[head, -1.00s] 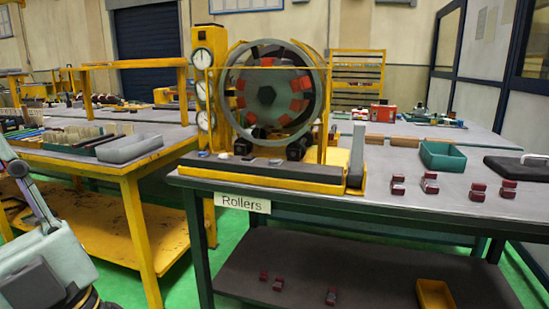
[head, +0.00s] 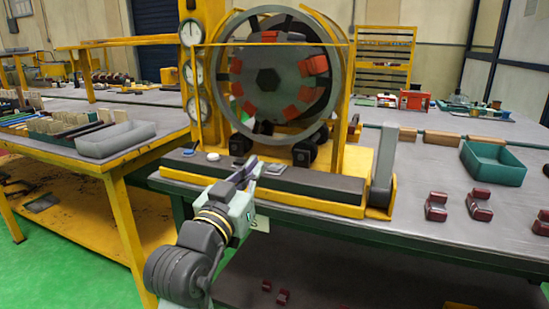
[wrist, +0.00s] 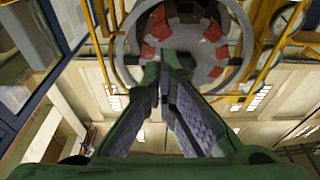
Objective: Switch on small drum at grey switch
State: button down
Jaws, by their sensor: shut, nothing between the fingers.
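The drum (head: 268,78) is a grey ring with red blocks inside, standing upright on a black and yellow base (head: 320,190) at the table's front edge. In the wrist view the drum (wrist: 222,52) shows beyond my fingertips. I cannot tell for sure which is the grey switch. My gripper (head: 252,163) is shut and empty, close to the base's front, right of the pale knob. Contact with the base cannot be told.
Gauges (head: 193,75) stand on a yellow post left of the drum. A green tray (head: 493,163) and several dark red parts (head: 436,206) are on the table to the right. A yellow bench with a grey bin (head: 117,140) stands to the left.

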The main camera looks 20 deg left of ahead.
jog(key=shift+s, duration=0.1)
notch_tip(320, 180, up, 2)
jog(key=p, duration=0.3)
send_over(276, 166)
jog(key=s, duration=0.3)
jog(key=shift+w+d+r, duration=0.15)
jog(key=shift+r, duration=0.05)
jog(key=f, duration=0.3)
jog(key=shift+s, duration=0.4)
jog(key=shift+s+f, duration=0.1)
jog(key=shift+f, duration=0.55)
jog(key=shift+f+b, duration=0.1)
jog(key=shift+b, duration=0.2)
